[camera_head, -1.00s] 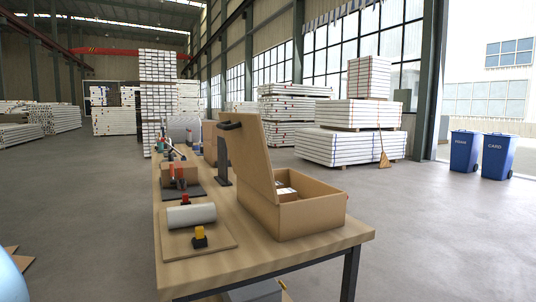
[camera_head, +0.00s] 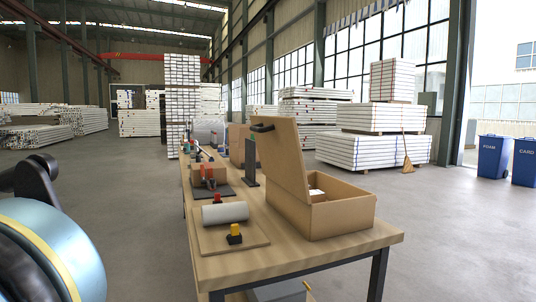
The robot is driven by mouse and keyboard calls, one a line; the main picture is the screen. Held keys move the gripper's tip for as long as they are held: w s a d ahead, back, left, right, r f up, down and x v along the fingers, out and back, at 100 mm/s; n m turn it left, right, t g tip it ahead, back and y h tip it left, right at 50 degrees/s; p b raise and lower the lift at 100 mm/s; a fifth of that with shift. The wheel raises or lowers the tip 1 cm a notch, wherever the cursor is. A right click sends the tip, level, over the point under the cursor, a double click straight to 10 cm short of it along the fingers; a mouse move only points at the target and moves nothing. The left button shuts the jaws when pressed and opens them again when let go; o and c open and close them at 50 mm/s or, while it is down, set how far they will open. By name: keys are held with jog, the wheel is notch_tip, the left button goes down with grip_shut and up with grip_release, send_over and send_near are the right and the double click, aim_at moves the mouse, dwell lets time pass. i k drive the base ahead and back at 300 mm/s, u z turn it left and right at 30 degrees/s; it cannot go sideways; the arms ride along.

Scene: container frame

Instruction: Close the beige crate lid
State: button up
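The beige crate (camera_head: 338,215) stands on the near right part of the wooden table. Its lid (camera_head: 281,160) is open, standing up and leaning back a little to the left, with a black handle (camera_head: 262,128) at its top edge. A small white thing shows inside the crate; the rest of its inside is hidden by the walls and lid. Part of my arm, blue-grey and black, shows large at the lower left, well apart from the crate. My gripper's fingers are not in view.
The wooden table (camera_head: 232,268) also bears a board (camera_head: 250,242) with a white roll (camera_head: 226,213) and a yellow-and-black item (camera_head: 235,234). Farther back are tools, boxes and a dark upright stand (camera_head: 251,168). The floor left of the table is clear. Blue bins (camera_head: 493,157) stand far right.

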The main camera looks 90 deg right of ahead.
aim_at(277, 139)
jog(key=i, duration=1.05)
jog(key=z, duration=4.3)
